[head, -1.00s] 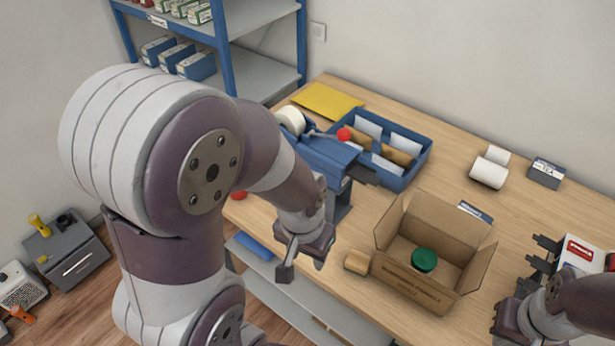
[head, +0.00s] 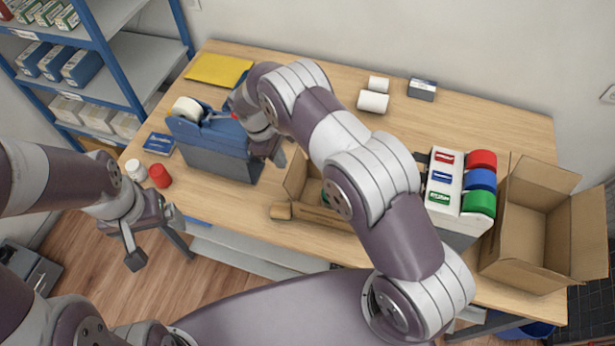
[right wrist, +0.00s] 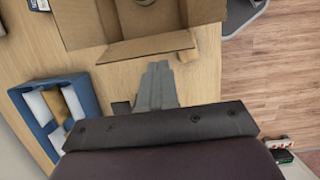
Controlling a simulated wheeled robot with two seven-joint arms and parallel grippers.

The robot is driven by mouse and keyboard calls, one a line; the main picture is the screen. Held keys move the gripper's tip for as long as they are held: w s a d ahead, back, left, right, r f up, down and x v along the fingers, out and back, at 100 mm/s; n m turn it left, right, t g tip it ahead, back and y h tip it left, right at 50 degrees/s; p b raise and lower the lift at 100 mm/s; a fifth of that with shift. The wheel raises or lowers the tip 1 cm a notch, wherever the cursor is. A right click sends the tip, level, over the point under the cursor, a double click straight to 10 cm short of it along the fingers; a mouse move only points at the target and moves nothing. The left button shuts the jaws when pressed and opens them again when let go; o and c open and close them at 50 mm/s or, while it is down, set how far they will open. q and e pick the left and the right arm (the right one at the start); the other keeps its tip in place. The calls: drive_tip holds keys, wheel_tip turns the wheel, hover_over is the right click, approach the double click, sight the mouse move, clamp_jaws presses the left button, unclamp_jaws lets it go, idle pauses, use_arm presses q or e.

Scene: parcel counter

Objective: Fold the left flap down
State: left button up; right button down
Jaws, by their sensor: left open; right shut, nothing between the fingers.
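The open cardboard box (head: 318,218) stands on the table, largely hidden behind my right arm in the head view. Its left flap (head: 296,174) stands up there. In the right wrist view the box is at the top, with the left flap (right wrist: 140,50) along its near edge. My right gripper (right wrist: 158,82) is shut and empty, its tips pointing at this flap, close to it; contact cannot be told. In the head view the right gripper (head: 280,155) is left of the box. My left gripper (head: 155,242) is open and empty, off the table's front left edge.
A blue tape dispenser (head: 215,150) stands left of the box. A small brown block (head: 281,211) sits by the box's front left corner. A second open box (head: 525,235) stands at the right.

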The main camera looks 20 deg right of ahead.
wheel_tip(320, 180, down, 6)
drive_tip(key=b, duration=0.5)
use_arm(q)
wheel_tip(320, 180, down, 8)
drive_tip(key=b, duration=0.1)
drive_tip(key=shift+w+a, duration=0.15)
drive_tip(key=shift+w, duration=0.05)
use_arm(e)
drive_tip(key=s+d+f, duration=0.1)
drive_tip(key=s+d, duration=0.3)
drive_tip(key=d, duration=0.3)
drive_tip(key=shift+s+d+f, duration=0.15)
drive_tip(key=shift+s+d, duration=0.15)
drive_tip(key=shift+s, duration=0.05)
use_arm(q)
drive_tip(key=shift+f, duration=0.15)
use_arm(e)
drive_tip(key=shift+f, duration=0.1)
use_arm(q)
wheel_tip(320, 180, up, 7)
drive_tip(key=p, duration=0.6)
drive_tip(key=shift+f, duration=0.2)
use_arm(e)
wheel_tip(320, 180, up, 9)
drive_tip(key=shift+f, duration=0.15)
